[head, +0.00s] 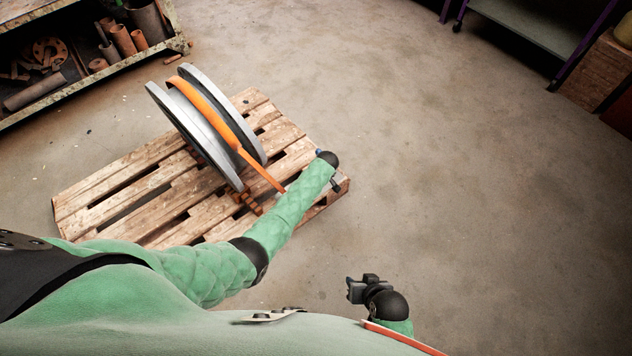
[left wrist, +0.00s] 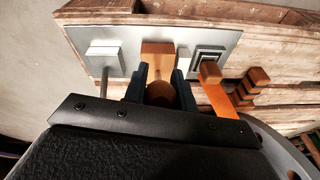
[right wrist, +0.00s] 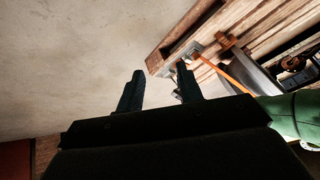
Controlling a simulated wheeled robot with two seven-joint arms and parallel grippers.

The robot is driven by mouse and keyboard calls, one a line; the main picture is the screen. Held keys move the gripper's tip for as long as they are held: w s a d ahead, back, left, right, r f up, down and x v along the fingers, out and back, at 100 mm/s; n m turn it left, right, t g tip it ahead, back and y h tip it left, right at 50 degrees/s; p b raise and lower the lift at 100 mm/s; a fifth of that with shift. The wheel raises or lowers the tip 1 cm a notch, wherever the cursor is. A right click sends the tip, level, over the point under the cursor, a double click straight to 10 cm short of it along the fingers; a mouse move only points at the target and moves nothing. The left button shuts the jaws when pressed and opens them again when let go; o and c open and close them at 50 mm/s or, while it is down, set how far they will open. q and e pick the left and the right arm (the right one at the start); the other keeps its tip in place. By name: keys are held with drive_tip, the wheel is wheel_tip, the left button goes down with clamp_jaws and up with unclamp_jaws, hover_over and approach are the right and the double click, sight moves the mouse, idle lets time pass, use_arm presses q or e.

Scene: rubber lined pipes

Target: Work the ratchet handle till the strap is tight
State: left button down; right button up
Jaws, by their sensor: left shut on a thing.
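The ratchet handle (left wrist: 158,54) is an orange bar on a grey metal plate (left wrist: 85,38) at the pallet's edge. My left gripper (left wrist: 162,80) is shut on the handle, with one dark finger on each side of it. In the head view my left forearm hides most of this gripper and the ratchet. The orange strap (head: 216,117) runs over a grey flanged reel (head: 190,128) and down to the ratchet; in the left wrist view it (left wrist: 214,95) leaves beside the handle. My right gripper (head: 357,290) is open and empty, off the pallet; its fingers stand apart in the right wrist view (right wrist: 160,85).
The reel stands on a wooden pallet (head: 88,203). A shelf (head: 90,85) with pipe pieces is at the upper left, another rack (head: 530,28) at the upper right. The floor right of the pallet is clear.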

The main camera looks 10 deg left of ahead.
use_arm(q)
drive_tip(key=shift+s+f, duration=0.1)
drive_tip(key=c, duration=1.1)
unclamp_jaws()
use_arm(e)
drive_tip(key=shift+f, duration=0.1)
use_arm(q)
drive_tip(key=shift+d+r, duration=0.1)
drive_tip(key=shift+r, duration=0.2)
drive_tip(key=p+v, duration=0.1)
drive_tip(key=v, duration=0.6)
use_arm(e)
wheel_tip(320, 180, up, 4)
drive_tip(key=shift+w+d+r, duration=0.1)
drive_tip(key=shift+d, duration=0.05)
drive_tip(key=shift+s+f+g, duration=0.25)
drive_tip(key=shift+f+g, duration=0.05)
use_arm(q)
drive_tip(key=shift+m, duration=0.3)
use_arm(e)
drive_tip(key=shift+w, duration=0.1)
